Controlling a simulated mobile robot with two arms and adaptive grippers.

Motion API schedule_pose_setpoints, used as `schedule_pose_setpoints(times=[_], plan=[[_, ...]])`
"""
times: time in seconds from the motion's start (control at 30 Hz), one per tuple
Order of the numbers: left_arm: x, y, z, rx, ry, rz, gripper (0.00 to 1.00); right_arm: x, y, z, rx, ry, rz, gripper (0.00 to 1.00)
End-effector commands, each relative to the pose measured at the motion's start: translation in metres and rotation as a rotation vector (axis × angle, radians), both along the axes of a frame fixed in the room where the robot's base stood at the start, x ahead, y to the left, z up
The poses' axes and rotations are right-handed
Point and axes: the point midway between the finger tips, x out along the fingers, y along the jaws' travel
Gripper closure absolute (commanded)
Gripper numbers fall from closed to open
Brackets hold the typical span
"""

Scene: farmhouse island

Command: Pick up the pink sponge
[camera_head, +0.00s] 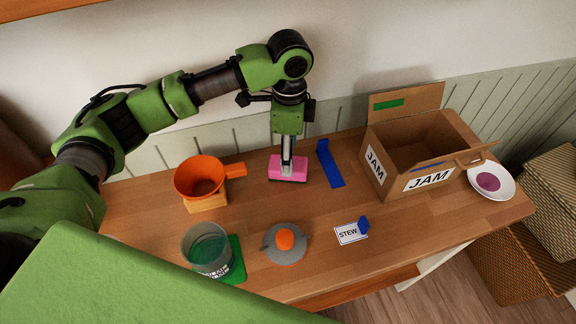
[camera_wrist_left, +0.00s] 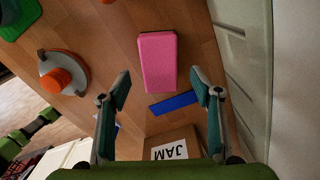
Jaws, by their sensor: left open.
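The pink sponge (camera_head: 289,168) lies on the wooden table near its back edge, left of the blue strip. In the left wrist view the sponge (camera_wrist_left: 158,61) shows whole, ahead of the fingers and between their lines. My left gripper (camera_head: 287,155) points down over the sponge in the head view. Its two fingers stand wide apart in the left wrist view (camera_wrist_left: 167,90), with nothing between them. The sponge appears clear of both fingers there. My right gripper is not in view.
A cardboard JAM box (camera_head: 398,178) stands right, beyond a blue strip (camera_head: 329,165). An orange funnel (camera_head: 200,177) is left. In front are a glass jar (camera_head: 207,249), a grey lid with orange knob (camera_head: 285,241) and a STEW card (camera_head: 350,233). A white bowl (camera_head: 504,188) is far right.

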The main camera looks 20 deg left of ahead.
Motion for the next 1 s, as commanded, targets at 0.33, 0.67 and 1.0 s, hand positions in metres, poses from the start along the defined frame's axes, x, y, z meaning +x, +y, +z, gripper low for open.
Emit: schedule_pose_setpoints(times=[0.33, 0.67, 1.0], plan=[[-0.001, 0.002, -0.044, 0.002, 0.002, 0.000, 0.42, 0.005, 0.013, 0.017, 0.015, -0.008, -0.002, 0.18], [-0.001, 0.002, -0.052, 0.001, 0.000, -0.001, 0.47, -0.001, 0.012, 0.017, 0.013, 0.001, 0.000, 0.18], [-0.001, 0.002, -0.052, 0.001, 0.000, -0.001, 0.79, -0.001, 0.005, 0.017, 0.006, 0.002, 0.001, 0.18]])
